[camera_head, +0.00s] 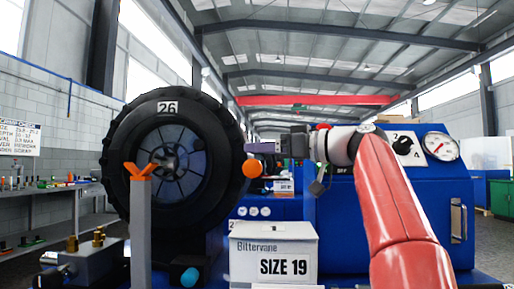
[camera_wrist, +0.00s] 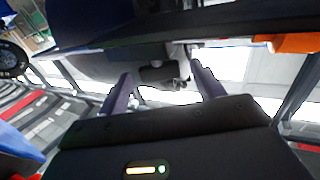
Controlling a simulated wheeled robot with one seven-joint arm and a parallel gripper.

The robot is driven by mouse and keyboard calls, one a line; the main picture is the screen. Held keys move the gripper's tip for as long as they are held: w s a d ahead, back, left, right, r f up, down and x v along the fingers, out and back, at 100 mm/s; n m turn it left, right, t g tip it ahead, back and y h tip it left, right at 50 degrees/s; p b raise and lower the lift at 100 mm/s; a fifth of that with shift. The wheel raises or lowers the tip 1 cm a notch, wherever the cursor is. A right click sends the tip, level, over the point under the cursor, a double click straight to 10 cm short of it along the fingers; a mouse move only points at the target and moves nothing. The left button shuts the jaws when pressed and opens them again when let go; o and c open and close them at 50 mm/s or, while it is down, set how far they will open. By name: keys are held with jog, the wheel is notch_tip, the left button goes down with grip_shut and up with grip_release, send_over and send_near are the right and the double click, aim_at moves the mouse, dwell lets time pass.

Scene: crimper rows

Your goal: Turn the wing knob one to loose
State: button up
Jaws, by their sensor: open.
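My gripper (camera_head: 250,147) reaches left from my red arm, its purple fingers level and close to the right edge of a large black tyre (camera_head: 118,150) labelled 26. In the wrist view my gripper (camera_wrist: 160,71) is open, its two fingers apart with nothing held. A dark block (camera_wrist: 157,74) with a small grey part beside it shows between the fingers, apparently beyond them. I cannot tell whether this is wing knob one. No part is clearly readable as that knob in the head view. An orange ball (camera_head: 252,168) sits just below my fingers.
A grey post with an orange V-shaped top (camera_head: 138,172) stands in front of the tyre. A white SIZE 19 box (camera_head: 273,250) is below my gripper. A blue cabinet (camera_head: 335,225) with a black selector (camera_head: 403,145) and gauge (camera_head: 441,146) stands behind my arm.

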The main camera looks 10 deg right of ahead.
jog(key=shift+x, duration=1.15)
jog(key=c, duration=1)
jog(key=shift+w+d+r+n+g+y+p, duration=0.15)
jog(key=shift+r+n+g+y+p, duration=0.15)
jog(key=shift+n+g+y+p, duration=0.7)
jog(key=shift+g+p, duration=0.5)
jog(key=shift+p, duration=0.45)
jog(key=shift+f+n+g+y, duration=0.25)
jog(key=shift+n+g+y, duration=0.25)
jog(key=shift+n+g, duration=0.3)
